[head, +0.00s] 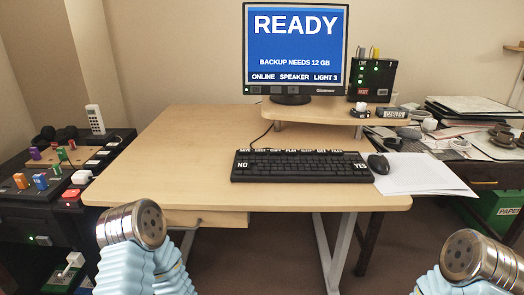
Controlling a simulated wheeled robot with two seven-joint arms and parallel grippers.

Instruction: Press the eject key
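A black keyboard (301,172) lies on the light wooden desk (190,150), in front of the monitor. Its lower corners bear large white labels, NO at left and YES at right. A row of small labelled keys (290,151) runs along its back edge. Their lettering is too small to read surely, so I cannot tell which one is the eject key. My two arms show at the lower left and lower right, in front of the desk and well apart from the keyboard. No gripper fingers show on either.
The monitor (297,45) reads READY and BACKUP NEEDS 12 GB. A black box with lit buttons (372,80) stands right of it on the riser (325,113). A mouse (378,163) and white paper (425,174) lie right of the keyboard. The desk's left part is clear.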

